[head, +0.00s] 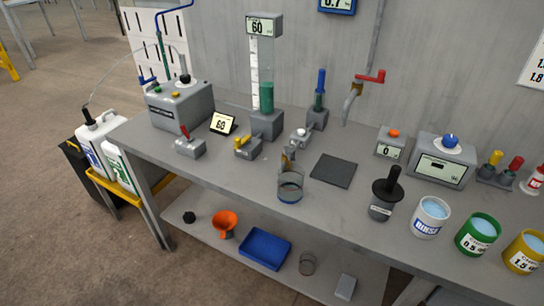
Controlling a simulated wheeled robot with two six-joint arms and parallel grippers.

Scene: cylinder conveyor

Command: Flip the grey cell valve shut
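Several small grey valve blocks stand on the bench. One with a pale grey-white knob (301,133) is to the right of the measuring column's base; I take this to be the grey valve, but cannot be sure. Its handle is too small to read as open or shut. A block with a yellow lever (243,145) is left of it, and a block with a red lever (186,138) is further left. The measuring column (267,97) holds green liquid under a readout of 60. Neither of my grippers is in view.
A glass beaker (290,189) stands below a small brownish spout (287,160). A dark mat (334,171) lies to its right. A black-handled weight (383,205) and labelled cans (431,218) stand further right. A blue tray (264,249) is on the lower shelf.

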